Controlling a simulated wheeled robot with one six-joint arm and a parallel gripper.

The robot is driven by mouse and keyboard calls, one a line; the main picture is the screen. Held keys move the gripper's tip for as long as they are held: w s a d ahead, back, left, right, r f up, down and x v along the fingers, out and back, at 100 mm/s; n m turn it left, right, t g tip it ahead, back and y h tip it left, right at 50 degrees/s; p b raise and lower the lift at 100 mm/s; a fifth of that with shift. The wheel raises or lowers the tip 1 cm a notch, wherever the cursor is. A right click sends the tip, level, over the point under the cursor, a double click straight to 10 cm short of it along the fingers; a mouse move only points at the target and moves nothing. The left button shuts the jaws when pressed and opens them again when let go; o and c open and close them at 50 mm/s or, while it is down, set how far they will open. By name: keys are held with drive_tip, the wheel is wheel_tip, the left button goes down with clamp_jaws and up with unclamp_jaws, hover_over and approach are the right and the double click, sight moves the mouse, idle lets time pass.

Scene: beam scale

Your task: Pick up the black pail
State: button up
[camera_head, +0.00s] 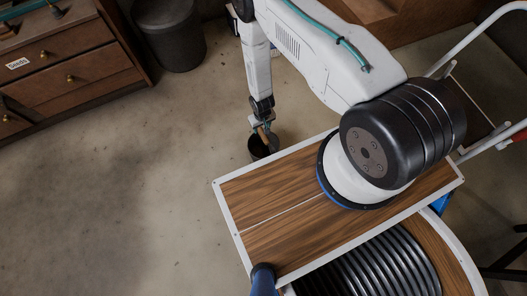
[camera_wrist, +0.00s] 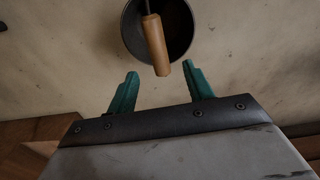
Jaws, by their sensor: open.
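The black pail (camera_wrist: 130,32) stands on the floor in the wrist view, at the top centre, with its open mouth facing the camera. Its tan wooden handle grip (camera_wrist: 156,45) lies across the mouth, and its lower end reaches toward the gap between my fingers. My gripper (camera_wrist: 158,80) is open, with two teal fingers apart and nothing held between them. In the head view, the pail (camera_head: 256,149) shows just below my gripper (camera_head: 263,127), beside the edge of my wooden deck. My gripper partly covers the pail there.
A large dark bin (camera_head: 170,35) stands at the upper left of the head view, beside a wooden drawer cabinet (camera_head: 75,65). White metal rails (camera_head: 490,35) are at the right. The concrete floor (camera_head: 120,190) at the left is clear.

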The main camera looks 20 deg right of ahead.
sight(263, 137)
drive_tip(key=f, duration=0.6)
drive_tip(key=s+f, duration=0.1)
drive_tip(key=f, duration=0.2)
drive_tip(key=shift+d, duration=0.15)
drive_tip(key=shift+f, duration=0.25)
idle(0.5)
clamp_jaws()
